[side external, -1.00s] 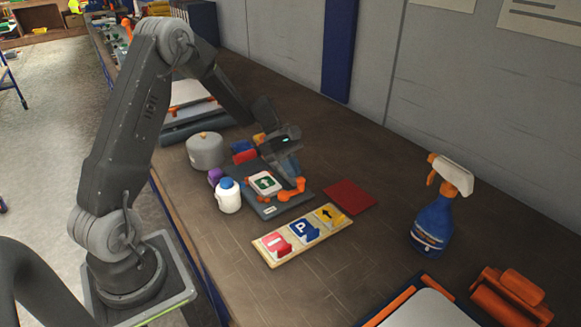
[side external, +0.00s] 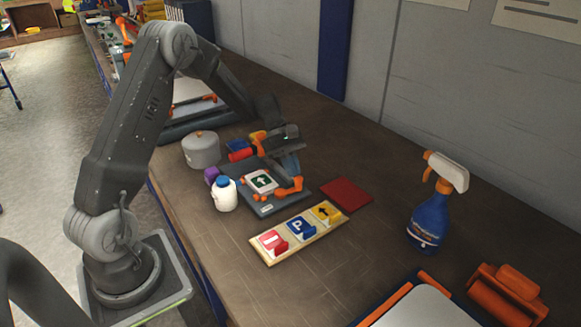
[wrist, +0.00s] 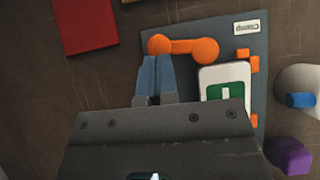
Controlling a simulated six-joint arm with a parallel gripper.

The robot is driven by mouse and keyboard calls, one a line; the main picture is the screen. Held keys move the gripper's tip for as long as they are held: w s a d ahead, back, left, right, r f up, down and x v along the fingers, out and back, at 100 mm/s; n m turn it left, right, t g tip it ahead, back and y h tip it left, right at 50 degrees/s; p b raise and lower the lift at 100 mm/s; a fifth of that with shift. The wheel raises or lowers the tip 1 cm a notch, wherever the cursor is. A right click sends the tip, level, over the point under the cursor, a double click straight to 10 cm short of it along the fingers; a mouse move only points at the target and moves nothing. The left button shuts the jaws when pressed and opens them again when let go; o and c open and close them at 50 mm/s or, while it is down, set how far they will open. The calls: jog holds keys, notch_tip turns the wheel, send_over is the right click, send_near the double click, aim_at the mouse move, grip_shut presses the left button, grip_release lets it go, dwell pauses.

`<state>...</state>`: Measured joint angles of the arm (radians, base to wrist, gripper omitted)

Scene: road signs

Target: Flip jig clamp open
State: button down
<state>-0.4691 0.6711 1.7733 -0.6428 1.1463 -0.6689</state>
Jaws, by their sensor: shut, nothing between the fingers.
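The jig is a dark grey plate (side external: 267,208) with a label at its near edge; it also shows in the wrist view (wrist: 250,40). A white sign with a green panel (side external: 261,181) lies on it, partly hidden by my gripper in the wrist view (wrist: 222,80). The orange jig clamp (side external: 290,188) lies on the plate beside the sign, a bar with a rounded knob at each end (wrist: 185,46). My gripper (wrist: 155,59) has its blue fingers together and empty, their tips close to the clamp's left knob in the wrist view. I cannot tell whether they touch.
A wooden board (side external: 329,228) with several small signs lies in front of the jig. A dark red pad (side external: 347,195) is to its right. A white bottle (side external: 224,197), a purple block (side external: 212,176) and a grey pot (side external: 201,150) stand left. A spray bottle (side external: 433,215) stands further right.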

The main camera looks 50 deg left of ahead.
jog(key=m+g, duration=0.1)
jog(key=d+m+g, duration=0.1)
jog(key=m, duration=0.1)
jog(key=shift+w+d, duration=0.25)
jog(key=shift+d, duration=0.05)
jog(key=d+m+g+y, duration=0.1)
jog(key=m, duration=0.1)
jog(key=shift+d+m+g, duration=0.15)
jog(key=shift+m+g, duration=0.25)
jog(key=d+m+g+y, duration=0.1)
jog(key=m, duration=0.1)
jog(key=shift+s+d+m, duration=0.1)
jog(key=shift+m, duration=0.2)
jog(key=shift+s+d+m+g+y, duration=0.2)
jog(key=shift+d+m+g+y, duration=0.2)
jog(key=shift+m, duration=0.3)
jog(key=shift+s+d+m+g+y, duration=0.15)
jog(key=shift+d+m+g+y, duration=0.2)
jog(key=shift+m, duration=0.35)
jog(key=shift+a, duration=0.1)
jog(key=v, duration=1.2)
